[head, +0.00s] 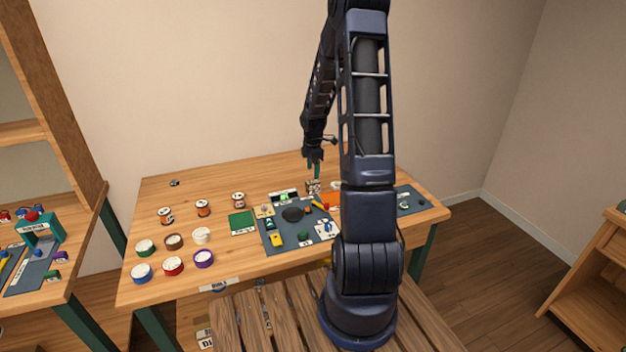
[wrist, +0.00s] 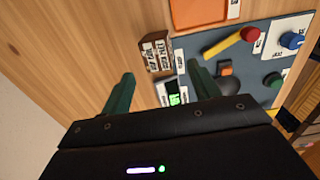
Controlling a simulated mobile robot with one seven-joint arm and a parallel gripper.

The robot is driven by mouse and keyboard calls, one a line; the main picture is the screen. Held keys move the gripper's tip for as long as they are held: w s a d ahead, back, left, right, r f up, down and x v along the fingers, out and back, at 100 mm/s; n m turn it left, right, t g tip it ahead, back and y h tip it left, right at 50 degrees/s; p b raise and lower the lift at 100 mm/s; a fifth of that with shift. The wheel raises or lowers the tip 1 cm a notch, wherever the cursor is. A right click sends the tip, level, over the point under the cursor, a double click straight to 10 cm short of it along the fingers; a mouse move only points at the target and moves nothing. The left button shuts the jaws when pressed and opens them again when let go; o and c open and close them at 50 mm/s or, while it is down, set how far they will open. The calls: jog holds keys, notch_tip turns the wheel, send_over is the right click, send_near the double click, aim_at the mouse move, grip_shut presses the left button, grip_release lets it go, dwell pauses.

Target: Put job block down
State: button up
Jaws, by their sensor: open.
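The job block, a small brown block with white printed labels (wrist: 157,52), stands on the wooden table beside the edge of the grey-blue mat (wrist: 212,40). It also shows in the head view (head: 313,187), at the back of the mat. My gripper (wrist: 160,74) is open, with its two green fingers apart and nothing held between them. The block shows just beyond the fingertips in the wrist view, and I cannot tell whether a finger touches it. In the head view my gripper (head: 314,170) is right above the block.
A small box with a green display (wrist: 172,92) sits close by. The mat carries a red-and-yellow tool (wrist: 232,40), a blue knob (wrist: 291,40) and a dark round piece (head: 293,214). Several spools and round tins (head: 173,266) stand on the left. The table's back left (head: 240,180) is mostly clear.

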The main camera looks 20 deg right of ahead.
aim_at(313, 182)
jog(key=s+a+r+m+t, duration=0.1)
jog(key=s+a+r+m, duration=0.15)
jog(key=s+r, duration=0.4)
jog(key=s+a+r+m+h, duration=0.1)
jog(key=s+a+r+m, duration=0.15)
jog(key=r, duration=0.65)
jog(key=s+a+r+m+t, duration=0.1)
jog(key=s+r+m, duration=0.3)
jog(key=s+r, duration=0.3)
jog(key=s+a+r+m+t, duration=0.1)
jog(key=s+r+m, duration=0.1)
jog(key=s, duration=0.4)
jog(key=s+a+r+m, duration=0.1)
jog(key=s+r+m, duration=0.2)
jog(key=s, duration=0.3)
jog(key=s+a+r+m+t+y, duration=0.1)
jog(key=s+r+m, duration=0.1)
jog(key=s+m, duration=0.2)
jog(key=shift+s+a+r+t, duration=0.2)
jog(key=shift+s+a+t, duration=0.15)
jog(key=shift+s, duration=0.7)
